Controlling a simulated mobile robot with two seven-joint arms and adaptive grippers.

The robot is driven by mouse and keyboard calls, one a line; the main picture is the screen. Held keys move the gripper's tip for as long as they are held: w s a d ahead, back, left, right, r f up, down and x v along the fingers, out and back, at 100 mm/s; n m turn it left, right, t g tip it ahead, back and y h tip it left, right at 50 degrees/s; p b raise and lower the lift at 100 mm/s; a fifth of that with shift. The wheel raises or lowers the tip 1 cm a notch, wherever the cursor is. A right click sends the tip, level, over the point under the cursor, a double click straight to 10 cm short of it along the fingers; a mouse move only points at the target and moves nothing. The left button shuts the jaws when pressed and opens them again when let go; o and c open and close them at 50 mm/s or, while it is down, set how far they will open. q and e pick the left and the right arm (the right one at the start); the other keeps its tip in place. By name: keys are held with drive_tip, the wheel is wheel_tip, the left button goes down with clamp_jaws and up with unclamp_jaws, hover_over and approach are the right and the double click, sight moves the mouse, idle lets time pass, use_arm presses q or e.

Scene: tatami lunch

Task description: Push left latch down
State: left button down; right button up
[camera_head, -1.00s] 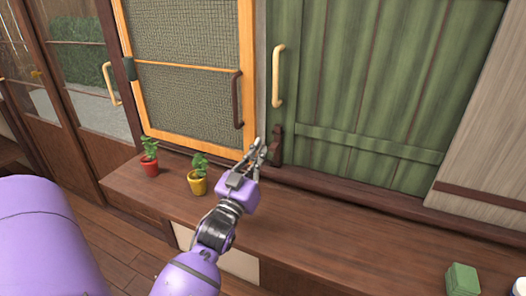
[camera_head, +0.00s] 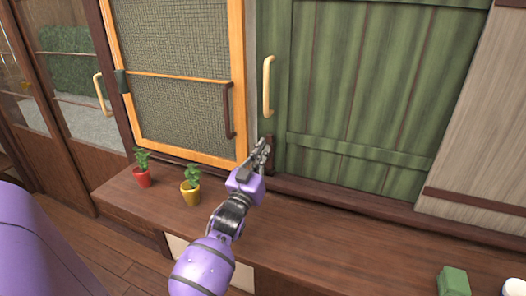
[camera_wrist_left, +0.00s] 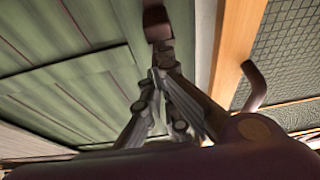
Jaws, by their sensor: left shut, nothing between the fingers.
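The dark brown latch (camera_head: 270,141) sits at the lower left edge of the green plank door (camera_head: 345,110), just above the sill. My left gripper (camera_head: 264,146) is shut and empty, in front of the latch and partly covering it. In the left wrist view my fingertips (camera_wrist_left: 160,72) are together, close below the latch (camera_wrist_left: 157,23) in the picture. I cannot tell whether they touch it. The green door (camera_wrist_left: 70,70) fills the left of that view. My right gripper is not in view.
An orange-framed mesh panel (camera_head: 190,78) with a dark handle (camera_head: 228,110) stands left of the door. The door has a pale handle (camera_head: 268,88). A red pot (camera_head: 143,177) and a yellow pot (camera_head: 190,193) stand on the wooden ledge (camera_head: 330,235). A green box (camera_head: 453,281) is at lower right.

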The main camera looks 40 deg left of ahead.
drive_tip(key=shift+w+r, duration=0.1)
